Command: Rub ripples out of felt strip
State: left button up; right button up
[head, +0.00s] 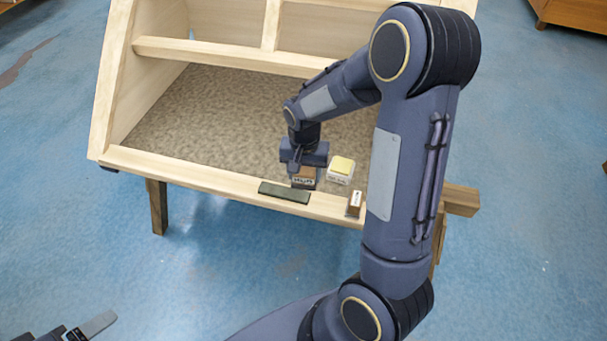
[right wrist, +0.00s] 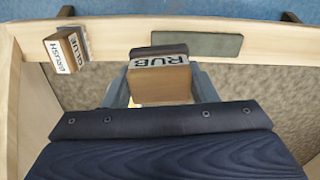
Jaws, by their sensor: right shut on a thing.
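The felt strip (head: 284,192) is a dark green band on the wooden frame's front rail; it also shows in the right wrist view (right wrist: 197,45). I cannot make out ripples on it. My right gripper (head: 302,172) points down just behind the strip's right end. It is shut on a brown wooden block labelled RUB (right wrist: 160,84), with a finger on each side. The block (head: 304,184) is beside the strip, and I cannot tell whether it touches anything below. My left gripper (head: 92,327) shows only partly at the bottom left, away from the frame.
A block labelled GLUE BRUSH (head: 354,205) stands on the rail to the right; it also shows in the right wrist view (right wrist: 67,50). A white box with a yellow top (head: 341,169) sits right of my gripper. The carpeted frame floor (head: 215,115) is clear on the left.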

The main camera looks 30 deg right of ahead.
notch_tip(320, 180, up, 2)
jog(key=shift+r+p, duration=0.1)
jog(key=shift+p, duration=0.45)
